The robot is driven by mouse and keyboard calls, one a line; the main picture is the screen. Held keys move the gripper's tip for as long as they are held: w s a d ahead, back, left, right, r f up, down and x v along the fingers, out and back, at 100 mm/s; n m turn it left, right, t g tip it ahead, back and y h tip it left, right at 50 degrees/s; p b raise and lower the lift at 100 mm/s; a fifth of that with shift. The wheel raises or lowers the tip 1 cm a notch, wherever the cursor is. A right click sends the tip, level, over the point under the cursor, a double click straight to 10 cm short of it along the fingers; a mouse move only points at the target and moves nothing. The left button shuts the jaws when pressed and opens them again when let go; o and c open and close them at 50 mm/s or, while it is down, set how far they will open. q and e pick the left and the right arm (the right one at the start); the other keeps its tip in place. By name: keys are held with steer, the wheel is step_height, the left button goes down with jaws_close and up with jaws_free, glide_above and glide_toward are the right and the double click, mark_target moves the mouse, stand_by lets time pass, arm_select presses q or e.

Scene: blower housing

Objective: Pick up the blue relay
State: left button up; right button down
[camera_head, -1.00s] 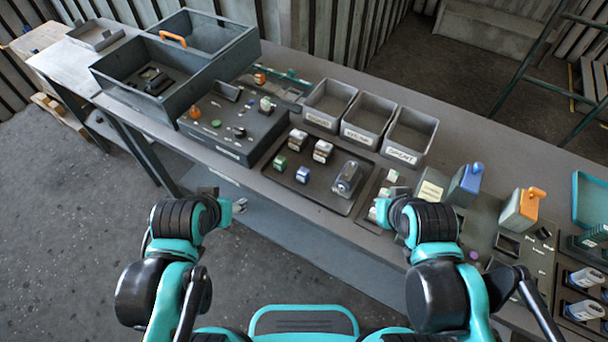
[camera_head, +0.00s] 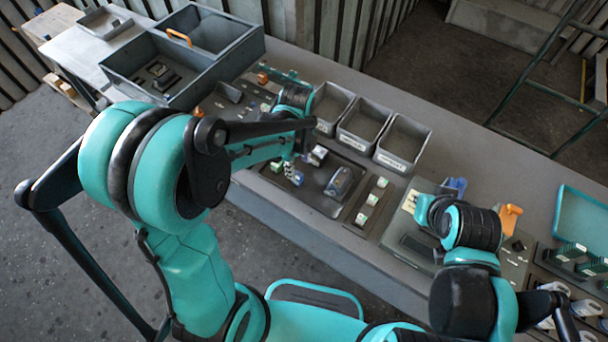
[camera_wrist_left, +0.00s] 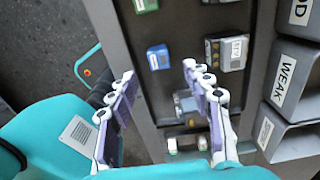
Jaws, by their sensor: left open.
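The blue relay (camera_wrist_left: 158,57) is a small blue block on the dark tray (camera_wrist_left: 185,22). In the left wrist view it lies just ahead of the gap between my left fingertips, apart from both. My left gripper (camera_wrist_left: 160,75) is open and empty above the tray. In the head view my left gripper (camera_head: 293,172) is over the tray's left part and largely covers the relay there. My right arm is over the right side of the table; its fingers are hidden.
A green relay (camera_wrist_left: 145,5) and a grey-and-tan block (camera_wrist_left: 228,50) lie near the blue relay. A clear-cased part (camera_head: 339,183) sits on the tray. Grey labelled bins (camera_head: 403,143) stand behind. A large grey box (camera_head: 190,95) stands at the back left.

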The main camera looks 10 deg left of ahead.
mark_target(298, 175)
arm_select(q)
step_height(298, 175, down, 7)
steer(key=shift+a+f+b, duration=0.1)
steer(key=shift+a+b, duration=0.05)
steer(key=shift+b, duration=0.95)
steer(key=c, duration=1)
